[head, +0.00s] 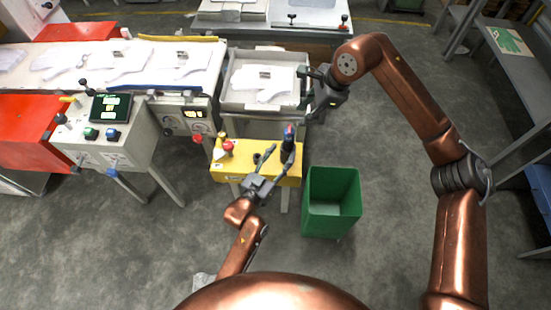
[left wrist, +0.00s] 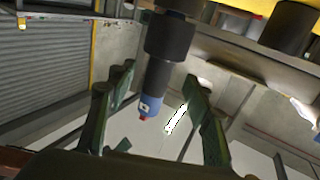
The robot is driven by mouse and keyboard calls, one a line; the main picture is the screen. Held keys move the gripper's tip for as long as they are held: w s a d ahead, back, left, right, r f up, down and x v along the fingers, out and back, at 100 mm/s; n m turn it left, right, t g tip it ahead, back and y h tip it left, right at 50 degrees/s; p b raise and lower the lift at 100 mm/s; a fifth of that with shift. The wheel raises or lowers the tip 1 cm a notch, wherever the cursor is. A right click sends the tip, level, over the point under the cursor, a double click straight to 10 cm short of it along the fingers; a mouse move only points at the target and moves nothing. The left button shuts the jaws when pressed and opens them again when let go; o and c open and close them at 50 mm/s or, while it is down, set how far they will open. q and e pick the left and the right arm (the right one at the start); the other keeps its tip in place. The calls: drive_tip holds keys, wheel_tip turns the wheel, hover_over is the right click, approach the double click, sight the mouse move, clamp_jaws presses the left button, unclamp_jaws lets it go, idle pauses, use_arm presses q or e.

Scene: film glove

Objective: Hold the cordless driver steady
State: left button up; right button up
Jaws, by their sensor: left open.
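The cordless driver (head: 288,140) stands upright at the right end of the yellow stand, dark with a blue and red end. My left gripper (head: 283,154) is open in front of it, its fingers pointing toward it. In the left wrist view the driver (left wrist: 165,62) shows between the two green fingers (left wrist: 155,95), with a gap on each side. My right gripper (head: 304,87) is at the right edge of the grey tray, fingers apart. Whether it touches the tray is unclear.
The yellow stand (head: 245,174) also holds red and yellow fittings (head: 224,147) and a dark round part. A green bin (head: 331,226) stands right of it. The grey tray (head: 235,104) holds white sheets. A control box (head: 107,145) stands left.

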sight(286, 147)
use_arm(q)
drive_tip(key=x, duration=0.5)
drive_tip(key=shift+w+d, duration=0.15)
drive_tip(key=shift+w, duration=0.15)
